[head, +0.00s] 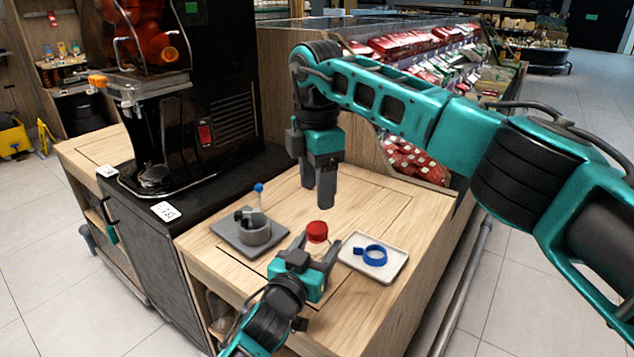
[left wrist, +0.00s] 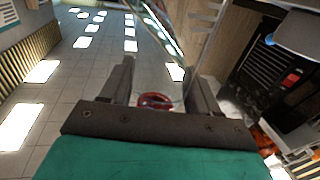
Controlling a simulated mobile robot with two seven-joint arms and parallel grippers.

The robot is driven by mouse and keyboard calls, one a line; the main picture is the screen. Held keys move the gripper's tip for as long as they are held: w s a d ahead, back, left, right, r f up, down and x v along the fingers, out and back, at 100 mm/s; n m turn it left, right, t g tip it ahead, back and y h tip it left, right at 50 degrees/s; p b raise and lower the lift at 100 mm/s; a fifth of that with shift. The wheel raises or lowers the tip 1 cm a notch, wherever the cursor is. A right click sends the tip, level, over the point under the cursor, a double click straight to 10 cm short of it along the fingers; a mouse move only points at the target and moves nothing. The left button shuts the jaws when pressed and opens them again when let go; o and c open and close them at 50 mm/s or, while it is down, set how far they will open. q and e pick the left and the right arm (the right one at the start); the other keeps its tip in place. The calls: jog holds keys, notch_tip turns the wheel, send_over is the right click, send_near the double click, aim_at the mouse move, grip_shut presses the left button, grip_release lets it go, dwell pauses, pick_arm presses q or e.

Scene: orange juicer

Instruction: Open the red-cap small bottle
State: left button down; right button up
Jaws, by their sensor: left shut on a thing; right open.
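The small bottle's red cap (head: 316,231) shows at the middle of the wooden counter in the head view. It also shows between the fingers in the left wrist view (left wrist: 155,101). My left gripper (head: 317,257) is shut on the bottle below the cap, one finger on each side. The bottle's body is mostly hidden by the gripper and hard to make out. My right gripper (head: 319,195) points down above and behind the cap, apart from it. It is open and empty, though its two fingers nearly overlap from this angle.
A white tray (head: 397,272) with a blue ring-shaped item (head: 374,254) lies right of the bottle. A grey base (head: 222,229) with a grey cup (head: 257,234) and a blue-tipped stick (head: 259,188) stands left. The juicer (head: 185,110) stands at back left.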

aim_at(317, 227)
jog(key=m, duration=0.7)
jog(key=shift+m, duration=0.3)
jog(key=shift+f, duration=4.05)
